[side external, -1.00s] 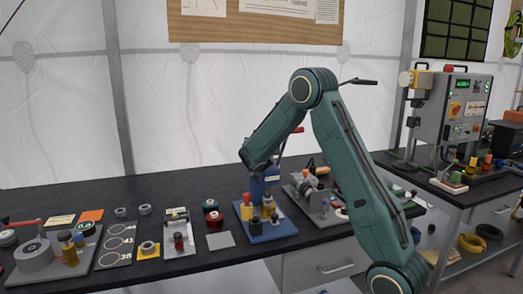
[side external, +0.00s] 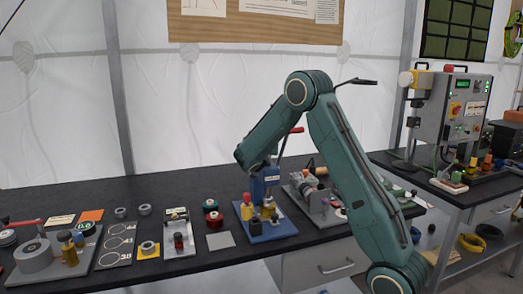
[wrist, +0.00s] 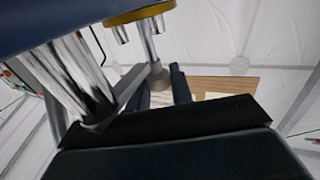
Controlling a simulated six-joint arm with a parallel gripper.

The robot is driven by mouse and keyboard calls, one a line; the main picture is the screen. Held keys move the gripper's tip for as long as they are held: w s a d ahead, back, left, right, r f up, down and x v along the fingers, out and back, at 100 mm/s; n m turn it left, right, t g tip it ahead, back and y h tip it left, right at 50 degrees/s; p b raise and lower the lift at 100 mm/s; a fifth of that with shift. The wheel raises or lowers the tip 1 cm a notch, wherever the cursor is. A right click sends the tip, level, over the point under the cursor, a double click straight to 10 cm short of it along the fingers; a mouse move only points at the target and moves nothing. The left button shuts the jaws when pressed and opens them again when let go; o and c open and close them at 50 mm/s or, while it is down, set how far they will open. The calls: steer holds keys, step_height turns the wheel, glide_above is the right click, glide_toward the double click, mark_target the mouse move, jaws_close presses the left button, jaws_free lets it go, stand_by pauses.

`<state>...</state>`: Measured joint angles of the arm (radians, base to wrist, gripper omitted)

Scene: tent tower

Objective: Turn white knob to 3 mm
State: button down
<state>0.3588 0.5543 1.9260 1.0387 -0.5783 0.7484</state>
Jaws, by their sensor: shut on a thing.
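The blue press (side external: 266,183) stands on a blue base plate in the side view, with a red-tipped lever and yellow and dark parts at its foot. In the wrist view its blue body fills the top left, with a chrome column (wrist: 72,80) and a yellow ring (wrist: 140,14). My gripper (wrist: 158,82) is beneath it, its two dark fingers on either side of a pale grey, knob-like end (wrist: 157,72) on a stem. It is shut on this part. I cannot tell whether this is the white knob, and no 3 mm mark is legible.
A grey clamp-like fixture (side external: 318,203) stands close to the right of the press. To the left are a grey plate (side external: 220,240), red and green round parts, and a board with ring outlines (side external: 116,246). A control box (side external: 455,108) stands on the right bench.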

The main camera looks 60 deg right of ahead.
steer(key=shift+w+g, duration=0.1)
steer(key=shift+g, duration=0.2)
steer(key=shift+m+g+h, duration=0.35)
steer(key=shift+m+g, duration=0.95)
steer(key=shift+g, duration=0.55)
steer(key=shift+m+g+h, duration=0.35)
steer(key=shift+m+g, duration=0.95)
steer(key=shift+g, duration=0.85)
steer(key=c, duration=1.3)
jaws_free()
steer(key=shift+o, duration=0.2)
steer(key=shift+r, duration=0.1)
step_height(320, 180, up, 20)
